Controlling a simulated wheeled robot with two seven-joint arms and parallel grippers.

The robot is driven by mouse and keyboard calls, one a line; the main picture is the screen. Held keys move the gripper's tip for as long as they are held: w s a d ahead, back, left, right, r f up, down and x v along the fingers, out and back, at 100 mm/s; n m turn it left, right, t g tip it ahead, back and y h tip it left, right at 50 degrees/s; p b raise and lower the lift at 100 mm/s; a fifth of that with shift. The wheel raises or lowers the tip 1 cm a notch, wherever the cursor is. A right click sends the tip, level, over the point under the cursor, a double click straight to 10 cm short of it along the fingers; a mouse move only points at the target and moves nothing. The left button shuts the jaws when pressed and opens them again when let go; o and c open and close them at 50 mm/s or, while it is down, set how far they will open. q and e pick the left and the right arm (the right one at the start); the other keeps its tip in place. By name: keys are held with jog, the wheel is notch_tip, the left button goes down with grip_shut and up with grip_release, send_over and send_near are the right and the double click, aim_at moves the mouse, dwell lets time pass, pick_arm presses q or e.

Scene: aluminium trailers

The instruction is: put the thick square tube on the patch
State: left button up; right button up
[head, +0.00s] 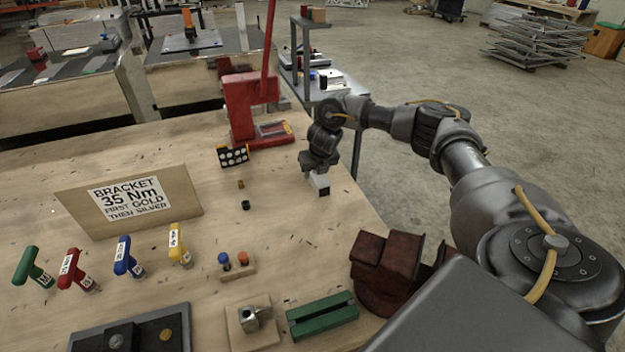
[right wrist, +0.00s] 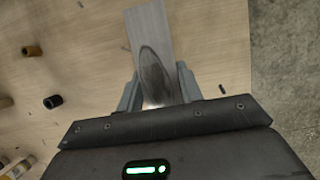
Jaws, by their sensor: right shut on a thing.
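The thick square tube (head: 320,182) is a short silver-grey piece with a dark end, near the right side of the workbench in the head view. My right gripper (head: 316,172) points down over it and is shut on it. In the right wrist view the tube (right wrist: 151,30) runs up and away from between the fingers of the gripper (right wrist: 158,95), with a dark oval mark on its face. I cannot tell whether the tube touches the bench. I cannot make out a patch on the bench. My left gripper is out of view.
A red press (head: 242,115) stands behind the gripper, with a black perforated block (head: 233,156) beside it. Small bushings (head: 245,205) lie to the left. A brown vise (head: 388,262) and green channel (head: 322,316) are nearer. A sign (head: 130,200) stands at left.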

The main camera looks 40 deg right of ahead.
aim_at(312, 180)
jog(key=shift+w+a+f, duration=0.15)
jog(key=shift+a+f, duration=0.1)
notch_tip(312, 180, down, 3)
jog(key=shift+a+p, duration=0.1)
jog(key=shift+p, duration=0.9)
jog(key=shift+w+f, duration=0.1)
jog(key=shift+f, duration=0.1)
jog(key=o, duration=1.1)
jog(key=shift+o, duration=0.2)
jog(key=b+v, duration=0.2)
jog(key=v, duration=1)
